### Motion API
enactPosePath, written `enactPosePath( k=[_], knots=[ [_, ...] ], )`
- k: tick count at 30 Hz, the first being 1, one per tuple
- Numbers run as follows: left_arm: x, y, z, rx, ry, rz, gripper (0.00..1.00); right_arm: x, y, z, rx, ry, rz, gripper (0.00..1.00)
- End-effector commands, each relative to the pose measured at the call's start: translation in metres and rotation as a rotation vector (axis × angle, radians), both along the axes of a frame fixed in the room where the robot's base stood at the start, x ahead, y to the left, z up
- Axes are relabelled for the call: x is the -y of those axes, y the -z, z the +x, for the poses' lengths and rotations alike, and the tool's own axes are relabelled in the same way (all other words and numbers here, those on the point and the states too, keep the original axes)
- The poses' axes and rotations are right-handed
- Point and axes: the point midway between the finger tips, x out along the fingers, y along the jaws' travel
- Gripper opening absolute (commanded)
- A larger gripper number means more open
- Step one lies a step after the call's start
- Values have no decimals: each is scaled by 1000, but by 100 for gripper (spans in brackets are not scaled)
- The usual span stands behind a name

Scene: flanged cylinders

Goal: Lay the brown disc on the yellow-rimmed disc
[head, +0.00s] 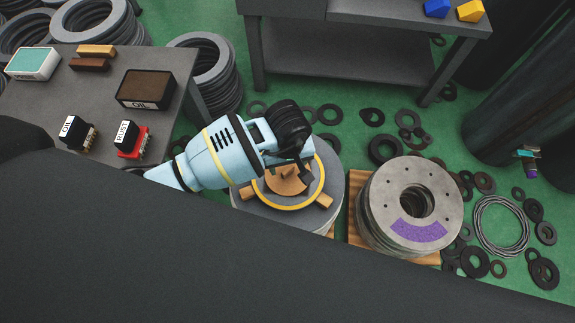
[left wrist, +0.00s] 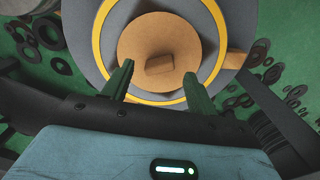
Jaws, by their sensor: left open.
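The brown disc (left wrist: 150,40), with a small raised block-like knob at its centre, lies inside the yellow ring of the yellow-rimmed disc (left wrist: 90,15) in the left wrist view. In the head view the brown disc (head: 284,182) is partly covered by my left gripper (head: 305,172), and the yellow-rimmed disc (head: 245,208) is a wide grey round with a yellow ring. My left gripper is open, its two fingers apart just in front of the knob in the left wrist view (left wrist: 160,76), holding nothing. My right gripper is not in view.
A stack of grey flanges with a purple patch (head: 418,231) stands close on the right on a pallet (head: 357,185). A grey table (head: 100,100) with boxes is at left, a bench (head: 345,55) behind. Black rings litter the green floor.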

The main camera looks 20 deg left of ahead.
Motion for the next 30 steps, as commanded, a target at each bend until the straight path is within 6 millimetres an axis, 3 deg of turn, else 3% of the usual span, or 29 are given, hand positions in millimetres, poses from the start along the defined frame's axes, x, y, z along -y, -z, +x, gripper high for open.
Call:
enactPosePath(
  k=[3,12,18,30],
  knots=[
    [-1,-30,2,8,2,1,58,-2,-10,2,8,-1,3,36],
    [0,-81,1,5,1,-1,58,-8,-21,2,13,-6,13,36],
    [0,-95,0,1,0,0,58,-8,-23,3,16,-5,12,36],
    [0,-96,0,0,0,0,58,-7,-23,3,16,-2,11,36]
  ],
)
